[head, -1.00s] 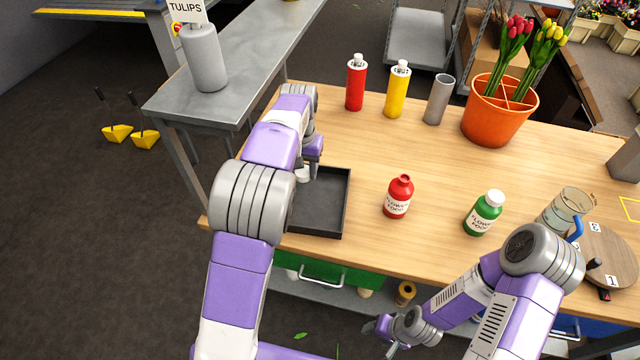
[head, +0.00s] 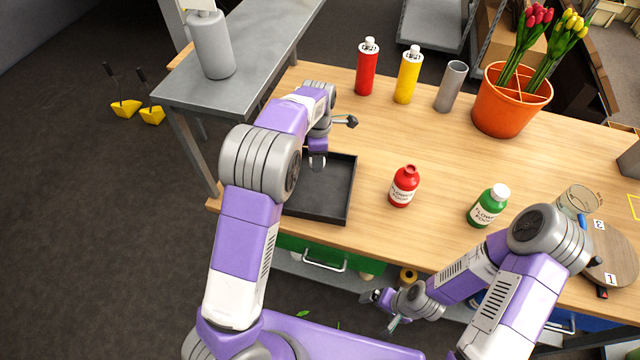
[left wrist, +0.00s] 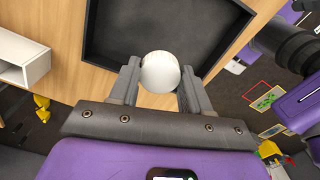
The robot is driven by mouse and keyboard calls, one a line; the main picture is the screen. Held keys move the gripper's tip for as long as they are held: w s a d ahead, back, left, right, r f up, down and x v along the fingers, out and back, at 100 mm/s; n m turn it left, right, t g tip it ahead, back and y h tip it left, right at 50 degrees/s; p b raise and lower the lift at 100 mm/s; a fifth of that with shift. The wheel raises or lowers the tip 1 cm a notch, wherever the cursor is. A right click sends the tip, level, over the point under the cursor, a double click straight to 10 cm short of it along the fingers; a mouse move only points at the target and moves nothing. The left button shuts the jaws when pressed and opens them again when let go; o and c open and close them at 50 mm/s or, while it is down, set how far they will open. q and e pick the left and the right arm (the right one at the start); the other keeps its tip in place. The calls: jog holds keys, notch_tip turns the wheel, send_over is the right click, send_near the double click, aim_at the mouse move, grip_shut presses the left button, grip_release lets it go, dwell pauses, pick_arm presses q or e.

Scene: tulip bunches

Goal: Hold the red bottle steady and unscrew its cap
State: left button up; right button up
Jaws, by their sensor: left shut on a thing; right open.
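The red bottle (head: 404,188) stands upright on the wooden table, right of the black tray, with its capless red neck showing. My left gripper (head: 317,164) is over the tray's right half, left of the bottle and apart from it. In the left wrist view its two fingers (left wrist: 158,88) are shut on a round white cap (left wrist: 160,72). The cap is hard to make out in the head view. My right gripper (head: 384,311) is open and empty, low in front of the table's front edge, away from the bottle.
The black tray (head: 350,190) looks empty in the head view. A green bottle with a white cap (head: 488,206) stands right of the red one. A tall red bottle (head: 367,68), yellow bottle (head: 407,76), grey cylinder (head: 451,87) and orange tulip pot (head: 510,105) stand behind.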

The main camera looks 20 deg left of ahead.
aim_at(320, 186)
pick_arm(q)
jog(key=n, duration=0.4)
jog(key=f+n, duration=0.1)
jog(key=n, duration=0.1)
jog(key=shift+w+d+f+n+p, duration=0.1)
jog(key=shift+w+d+n+p, duration=0.05)
jog(key=shift+d+n+p, duration=0.15)
jog(key=shift+f+n, duration=0.25)
jog(key=shift+n, duration=0.25)
notch_tip(320, 186, down, 10)
jog(key=shift+r+b, duration=0.15)
jog(key=shift+b, duration=0.85)
jog(key=o, duration=1.2)
notch_tip(320, 186, up, 12)
jog(key=shift+r+p, duration=0.1)
jog(key=shift+p, duration=1.1)
